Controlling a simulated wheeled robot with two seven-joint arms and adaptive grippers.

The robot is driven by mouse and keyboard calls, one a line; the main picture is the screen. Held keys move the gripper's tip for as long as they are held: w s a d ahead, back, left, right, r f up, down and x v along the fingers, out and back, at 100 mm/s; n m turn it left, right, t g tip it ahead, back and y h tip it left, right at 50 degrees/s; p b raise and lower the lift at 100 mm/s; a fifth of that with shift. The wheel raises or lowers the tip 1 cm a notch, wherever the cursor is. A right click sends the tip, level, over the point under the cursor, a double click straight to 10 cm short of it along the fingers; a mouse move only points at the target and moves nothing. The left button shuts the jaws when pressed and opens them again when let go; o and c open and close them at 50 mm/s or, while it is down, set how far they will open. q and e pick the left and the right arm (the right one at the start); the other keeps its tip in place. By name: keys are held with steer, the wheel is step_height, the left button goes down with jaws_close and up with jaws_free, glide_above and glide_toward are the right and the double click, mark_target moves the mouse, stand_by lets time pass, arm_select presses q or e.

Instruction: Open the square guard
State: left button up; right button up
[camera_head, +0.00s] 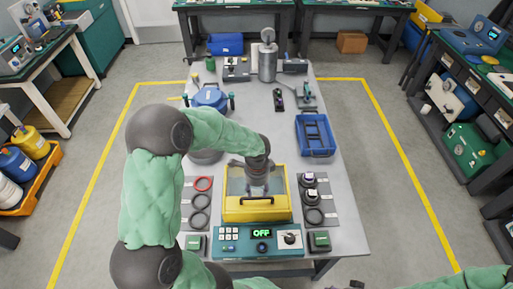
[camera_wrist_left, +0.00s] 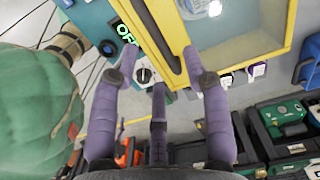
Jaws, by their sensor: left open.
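The square guard (camera_head: 282,207) is a yellow frame with a clear window, lying flat over the test station in the middle of the table. Its dark bar handle runs along the front edge. In the left wrist view the guard's yellow frame (camera_wrist_left: 222,62) and the dark handle (camera_wrist_left: 163,38) fill the upper middle. My left gripper (camera_head: 257,188) is above the guard, just behind the handle in the head view. Its purple fingers (camera_wrist_left: 158,65) are spread, with the handle showing between them; contact cannot be told. Of my right arm, only part shows at the bottom right edge; its gripper is unclear.
A teal control panel (camera_head: 227,246) reading OFF stands in front of the guard. Mats with rings (camera_head: 203,184) lie left and similar parts (camera_head: 314,215) lie right. A blue tray (camera_head: 301,142) and a metal cylinder stand (camera_head: 267,66) are farther back.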

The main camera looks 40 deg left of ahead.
arm_select(q)
steer(key=b, duration=0.4)
glide_above(257, 195)
steer(key=s+d, duration=0.2)
steer(key=s, duration=0.1)
steer(key=shift+w+f, duration=0.1)
steer(key=shift+f, duration=2.65)
steer(key=shift+r, duration=0.15)
jaws_close()
